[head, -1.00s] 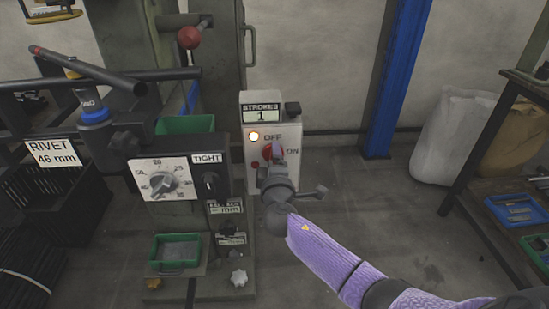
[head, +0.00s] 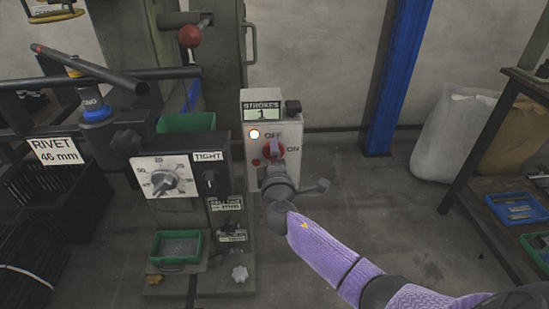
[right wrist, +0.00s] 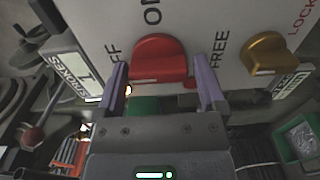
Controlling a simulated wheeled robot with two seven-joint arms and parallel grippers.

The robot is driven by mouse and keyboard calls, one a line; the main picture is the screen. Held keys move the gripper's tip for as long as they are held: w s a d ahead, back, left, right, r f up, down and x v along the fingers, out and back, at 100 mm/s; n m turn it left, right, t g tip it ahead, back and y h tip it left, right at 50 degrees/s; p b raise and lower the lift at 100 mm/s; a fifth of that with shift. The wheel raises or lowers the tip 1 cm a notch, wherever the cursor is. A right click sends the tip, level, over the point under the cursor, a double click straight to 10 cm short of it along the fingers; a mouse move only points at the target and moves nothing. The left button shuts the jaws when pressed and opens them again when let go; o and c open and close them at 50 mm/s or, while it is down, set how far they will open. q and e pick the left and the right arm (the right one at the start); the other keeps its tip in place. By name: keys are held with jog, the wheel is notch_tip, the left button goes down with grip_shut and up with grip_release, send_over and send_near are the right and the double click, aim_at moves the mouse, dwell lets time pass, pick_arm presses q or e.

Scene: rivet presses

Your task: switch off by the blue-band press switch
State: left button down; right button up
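The press switch is a red rotary knob (head: 281,150) on the front of a light grey box (head: 250,150), between the OFF and ON labels. A blue band (head: 96,112) shows on the press part at left. My right gripper (head: 278,170) is just in front of the knob. In the right wrist view the red knob (right wrist: 160,60) stands in the gap between the open fingers of that gripper (right wrist: 160,92), with visible space on both sides. The exact knob setting is hard to tell. My left gripper is out of view.
A yellow knob (right wrist: 268,52) sits beside the red one, near FREE and LOCK labels. A dial panel (head: 165,176) is left of the box. A blue post (head: 395,80) stands behind.

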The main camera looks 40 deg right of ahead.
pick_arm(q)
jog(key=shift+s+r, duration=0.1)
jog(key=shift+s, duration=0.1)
pick_arm(e)
jog(key=shift+o, duration=0.3)
pick_arm(q)
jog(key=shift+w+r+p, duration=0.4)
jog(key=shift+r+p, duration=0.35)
jog(key=shift+p, duration=0.15)
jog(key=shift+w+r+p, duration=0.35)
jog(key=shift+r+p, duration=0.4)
jog(key=shift+p, duration=0.1)
pick_arm(e)
jog(key=v, duration=0.9)
jog(key=shift+s+a, duration=0.25)
jog(key=shift+s, duration=0.1)
